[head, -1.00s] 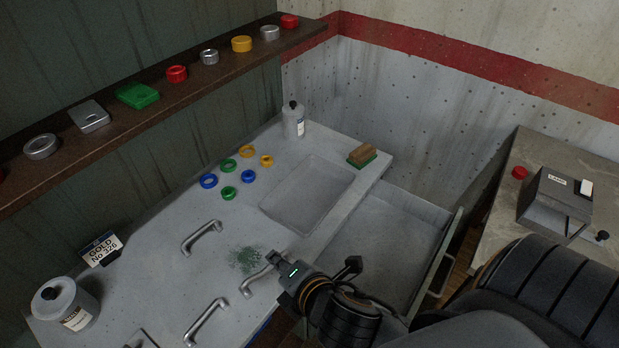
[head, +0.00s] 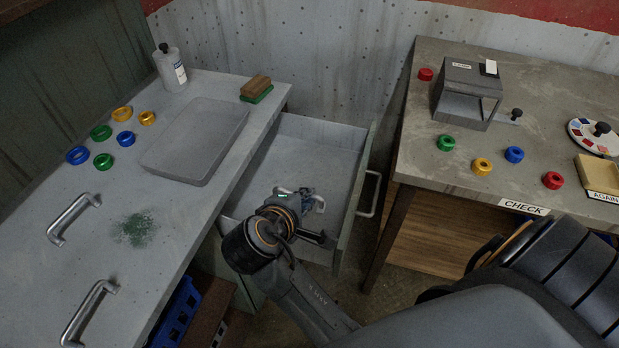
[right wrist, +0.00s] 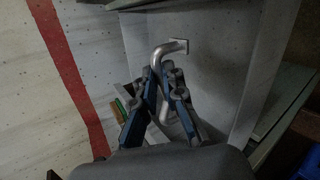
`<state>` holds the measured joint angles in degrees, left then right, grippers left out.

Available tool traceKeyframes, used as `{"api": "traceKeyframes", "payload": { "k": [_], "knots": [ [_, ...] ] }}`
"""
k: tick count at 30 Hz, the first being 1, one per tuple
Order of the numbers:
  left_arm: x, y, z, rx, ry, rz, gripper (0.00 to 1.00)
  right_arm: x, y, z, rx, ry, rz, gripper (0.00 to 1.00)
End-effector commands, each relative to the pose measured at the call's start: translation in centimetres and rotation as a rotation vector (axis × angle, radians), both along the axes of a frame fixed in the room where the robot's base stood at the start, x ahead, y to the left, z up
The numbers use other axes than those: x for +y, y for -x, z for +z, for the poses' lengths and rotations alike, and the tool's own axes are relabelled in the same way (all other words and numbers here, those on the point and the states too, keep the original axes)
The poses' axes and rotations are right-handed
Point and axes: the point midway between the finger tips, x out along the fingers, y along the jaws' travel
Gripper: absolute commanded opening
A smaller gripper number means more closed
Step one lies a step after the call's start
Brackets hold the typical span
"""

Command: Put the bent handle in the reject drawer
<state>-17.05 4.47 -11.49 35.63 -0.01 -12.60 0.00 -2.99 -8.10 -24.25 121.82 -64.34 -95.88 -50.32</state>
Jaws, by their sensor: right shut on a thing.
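My right gripper (head: 303,196) is shut on a silver handle (head: 319,204) and holds it over the open grey drawer (head: 312,145). In the head view the gripper covers much of the handle. The right wrist view shows the handle (right wrist: 172,50) between the fingertips (right wrist: 166,78), one flanged end pointing up and right, with pale drawer surfaces behind it. I cannot tell whether it touches the drawer floor. The drawer looks otherwise empty, and I see no label on it. Two other silver handles, an upper one (head: 72,218) and a lower one (head: 88,313), lie on the bench. My left gripper is not in view.
The grey bench (head: 190,225) has a shallow tray (head: 195,140), coloured rings, a bottle (head: 170,68) and a brush (head: 256,89). Right of the drawer stands the table (head: 415,130) marked CHECK, with a grey box device (head: 467,92). A blue crate (head: 178,315) is below the bench.

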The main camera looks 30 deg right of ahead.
Motion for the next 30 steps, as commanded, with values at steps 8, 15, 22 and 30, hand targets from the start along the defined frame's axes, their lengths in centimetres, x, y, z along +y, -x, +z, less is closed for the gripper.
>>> {"api": "traceKeyframes", "payload": {
  "k": [8, 15, 22, 30],
  "knots": [
    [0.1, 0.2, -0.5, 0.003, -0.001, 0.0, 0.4, -2.9, -4.2, -2.3, -0.002, 0.006, -0.018, 0.0],
    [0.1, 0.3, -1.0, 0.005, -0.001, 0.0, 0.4, -5.8, -8.6, -5.9, 0.003, 0.004, -0.015, 0.0],
    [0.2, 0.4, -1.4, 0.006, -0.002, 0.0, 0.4, -7.2, -10.8, -9.0, 0.0, 0.002, -0.014, 0.0],
    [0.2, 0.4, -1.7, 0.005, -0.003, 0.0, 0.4, -7.7, -11.5, -11.7, 0.004, 0.003, -0.013, 0.0]
  ]
}}
